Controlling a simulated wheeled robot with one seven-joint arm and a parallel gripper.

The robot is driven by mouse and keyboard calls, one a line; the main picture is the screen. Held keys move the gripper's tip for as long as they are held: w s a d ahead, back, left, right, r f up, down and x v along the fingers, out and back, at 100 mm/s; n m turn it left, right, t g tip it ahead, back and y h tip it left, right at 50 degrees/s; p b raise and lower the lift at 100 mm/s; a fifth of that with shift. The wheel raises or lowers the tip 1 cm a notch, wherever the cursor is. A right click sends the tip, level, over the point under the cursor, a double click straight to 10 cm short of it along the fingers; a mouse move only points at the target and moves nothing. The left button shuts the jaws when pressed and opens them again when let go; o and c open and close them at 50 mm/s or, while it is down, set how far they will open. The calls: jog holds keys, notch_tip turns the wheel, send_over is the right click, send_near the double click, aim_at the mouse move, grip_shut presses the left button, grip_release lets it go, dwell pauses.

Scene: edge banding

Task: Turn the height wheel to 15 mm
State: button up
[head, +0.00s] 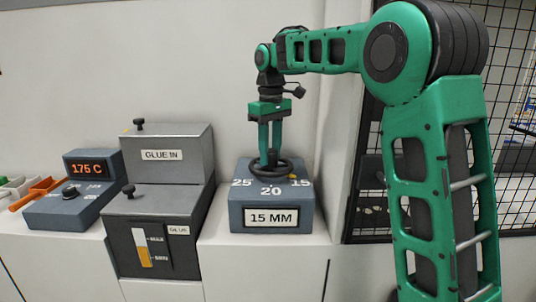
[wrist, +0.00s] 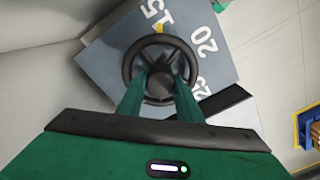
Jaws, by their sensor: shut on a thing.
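The height wheel (head: 283,168) is a black ring on top of a grey-blue box (head: 237,212) in the head view. The box top carries the marks 25, 20 and 15, and a label on its front reads 15 MM (head: 271,217). My gripper (head: 269,163) reaches down from above, its green fingers shut on the wheel's hub. In the wrist view the wheel (wrist: 158,38) shows whole, with the fingers (wrist: 158,92) on either side of the hub. A yellow pointer (wrist: 163,28) at the rim lies by the 15 mark. In the head view it also points toward 15.
Left of the box stands a grey glue unit (head: 178,140) with black knobs, labelled GLUE IN and GLUE. Farther left is a control box (head: 88,165) showing 175 C, beside an orange-handled item (head: 38,192). A black wire mesh (head: 510,120) stands at the right.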

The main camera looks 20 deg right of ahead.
aim_at(271, 149)
jog(key=shift+w+d+r+n, duration=0.1)
jog(key=shift+w+r+n, duration=0.05)
jog(key=shift+n, duration=0.15)
jog(key=o, duration=1)
jog(key=shift+o, duration=0.2)
notch_tip(271, 149, up, 10)
jog(key=shift+w+f, duration=0.1)
jog(key=shift+r, duration=0.4)
